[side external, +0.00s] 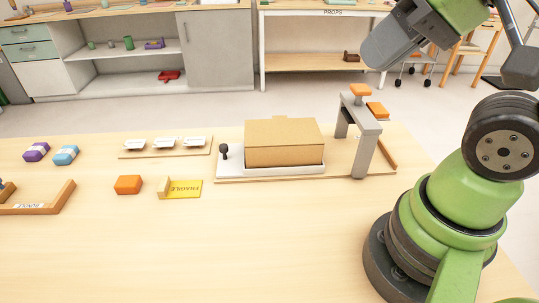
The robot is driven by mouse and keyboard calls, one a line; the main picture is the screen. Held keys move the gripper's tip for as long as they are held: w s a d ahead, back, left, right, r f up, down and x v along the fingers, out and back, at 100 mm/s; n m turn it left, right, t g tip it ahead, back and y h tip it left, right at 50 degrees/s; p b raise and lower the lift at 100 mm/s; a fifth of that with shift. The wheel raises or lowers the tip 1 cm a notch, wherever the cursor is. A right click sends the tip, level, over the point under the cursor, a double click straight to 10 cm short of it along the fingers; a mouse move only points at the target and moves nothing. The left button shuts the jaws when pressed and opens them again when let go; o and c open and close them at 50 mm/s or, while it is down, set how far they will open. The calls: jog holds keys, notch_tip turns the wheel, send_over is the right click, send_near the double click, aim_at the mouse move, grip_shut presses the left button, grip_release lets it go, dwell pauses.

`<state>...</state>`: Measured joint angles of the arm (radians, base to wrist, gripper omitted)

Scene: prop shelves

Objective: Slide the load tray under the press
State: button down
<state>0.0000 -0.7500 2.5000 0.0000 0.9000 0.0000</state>
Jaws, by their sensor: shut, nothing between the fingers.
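The load tray (230,172) is a shallow white tray with a black knob (224,151) upright at its left end. It carries a large brown cardboard box (284,142). The tray lies on a thin wooden base (334,167), to the left of the press. The press (367,140) is a grey arch with an orange block (360,91) on top; the space under it looks clear of the box. My gripper (374,57) is grey, at the upper right, high above and behind the press. It is shut and empty, apart from everything.
An orange block (377,109) sits behind the press. On the table's left are a FRAGILE card (185,189), an orange block (128,185), a rack with white pieces (165,153), purple (36,152) and blue (66,155) pieces, and a wooden frame (62,198). The front table is clear.

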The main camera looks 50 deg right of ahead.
dwell(0.4)
jog(key=c, duration=1.5)
grip_release()
jog(key=o, duration=0.4)
jog(key=shift+w+r, duration=0.15)
jog(key=shift+w, duration=0.25)
jog(key=shift+c, duration=0.2)
jog(key=shift+o, duration=0.7)
jog(key=w+m+g+h, duration=0.1)
jog(key=w+m+g, duration=0.1)
jog(key=w, duration=0.7)
jog(key=shift+r+m, duration=0.4)
jog(key=m+g+h, duration=0.3)
jog(key=m+h, duration=0.2)
jog(key=m, duration=0.2)
send_over(223, 146)
jog(key=s+a, duration=0.1)
jog(key=a, duration=0.2)
notch_tip(223, 146, down, 20)
jog(key=shift+g, duration=0.3)
jog(key=x, duration=0.9)
jog(key=shift+s+a+f, duration=0.1)
jog(key=shift+s, duration=0.05)
